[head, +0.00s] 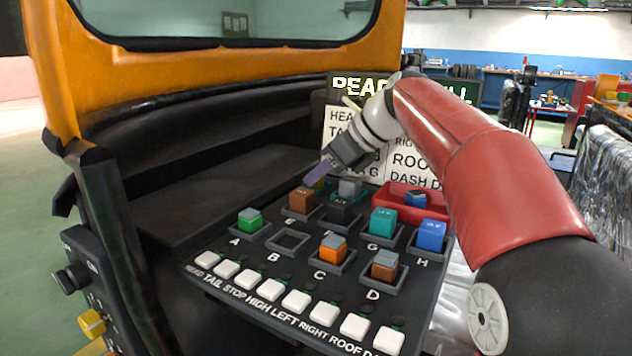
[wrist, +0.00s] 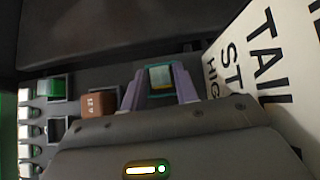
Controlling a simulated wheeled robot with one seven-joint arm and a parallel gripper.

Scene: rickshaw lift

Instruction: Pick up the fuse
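My gripper (head: 318,172) reaches over the back-left of the black fuse panel (head: 300,262). In the head view that fuse (head: 318,184) is mostly hidden by the gripper. A brown fuse (head: 302,201) stands in front of it and shows in the wrist view (wrist: 98,104). Other fuses include green (head: 249,222), orange (head: 332,252) and teal (head: 383,222).
Socket B (head: 289,242) is empty. A red tray (head: 391,199) holding a blue-topped fuse (head: 416,199) is at the back right. A lettered sign (head: 410,162) stands behind my gripper, close beside it in the wrist view (wrist: 245,60). White switches (head: 295,300) line the panel's front.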

